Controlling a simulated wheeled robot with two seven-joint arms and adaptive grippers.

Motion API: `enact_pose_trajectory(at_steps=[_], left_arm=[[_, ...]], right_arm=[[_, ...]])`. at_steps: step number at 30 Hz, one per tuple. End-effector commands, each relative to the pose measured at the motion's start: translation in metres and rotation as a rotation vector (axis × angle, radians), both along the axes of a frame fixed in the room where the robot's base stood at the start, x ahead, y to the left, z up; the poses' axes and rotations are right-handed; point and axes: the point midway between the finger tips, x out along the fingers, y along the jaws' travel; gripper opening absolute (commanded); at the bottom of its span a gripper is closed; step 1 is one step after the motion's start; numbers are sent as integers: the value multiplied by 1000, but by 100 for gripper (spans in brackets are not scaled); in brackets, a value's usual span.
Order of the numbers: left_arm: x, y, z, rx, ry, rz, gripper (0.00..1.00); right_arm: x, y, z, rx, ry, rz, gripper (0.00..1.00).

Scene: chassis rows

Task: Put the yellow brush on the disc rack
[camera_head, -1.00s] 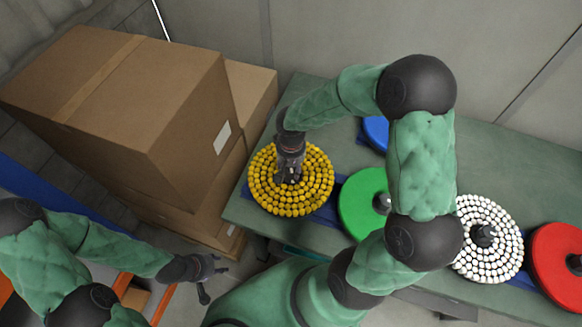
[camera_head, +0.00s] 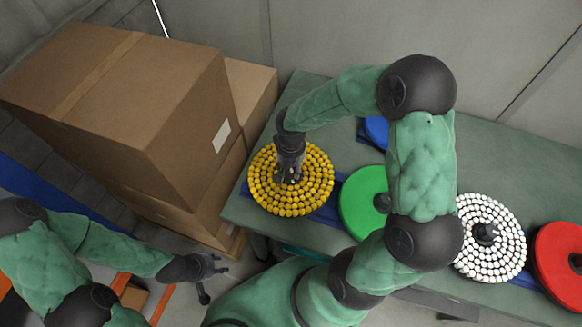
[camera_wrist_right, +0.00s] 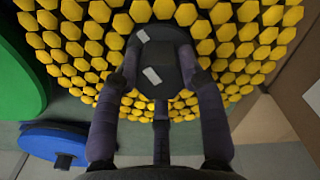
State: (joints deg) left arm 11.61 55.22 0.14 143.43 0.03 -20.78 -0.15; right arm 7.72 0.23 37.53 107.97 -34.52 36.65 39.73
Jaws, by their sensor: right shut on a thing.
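The yellow brush (camera_head: 262,194) is a round disc of yellow bristle tufts with a dark central knob (camera_wrist_right: 165,55). It lies flat at the left end of the table, over a blue rack strip (camera_head: 328,212). I cannot tell whether it touches the strip. My right gripper (camera_head: 290,178) comes from above and is shut on the brush's knob; its fingers flank the knob in the right wrist view. My left gripper (camera_head: 212,277) is open and empty, off the table at the lower left. The wrist view shows no other rack clearly.
A green disc (camera_head: 360,205) lies right of the brush, with a blue disc (camera_head: 375,131) behind it. A white brush (camera_head: 480,262) and a red disc (camera_head: 560,262) lie further right. Cardboard boxes (camera_head: 150,110) stand left of the table. My right arm hides the table's middle.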

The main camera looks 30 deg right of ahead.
Motion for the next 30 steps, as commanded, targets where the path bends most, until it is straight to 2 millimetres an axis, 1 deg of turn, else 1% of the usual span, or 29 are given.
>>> enact_pose_trajectory(at_steps=[2, 3, 5, 6, 15, 19, 23, 30], left_arm=[[0, 0, -2, 0, 0, 0, 40], [0, 0, -2, 0, 0, 0, 40], [0, 0, -1, 0, 0, 0, 40], [0, 0, -1, 0, 0, 0, 40], [0, 0, -1, 0, 0, 0, 40], [0, 0, -2, 0, 0, 0, 40], [0, 0, -2, 0, 0, 0, 40], [0, 0, -2, 0, 0, 0, 40]], right_arm=[[2, -1, -1, -1, -5, -1, 0], [2, -1, -1, -1, -5, -1, 46], [2, -1, 0, 0, -4, -1, 63], [1, 0, 0, 0, -4, -1, 68], [-1, 0, -2, 0, 3, 1, 68], [0, 0, 4, 0, -1, 1, 68], [1, 0, 23, -1, -5, 0, 68], [1, 0, 71, -1, -6, 0, 68]])
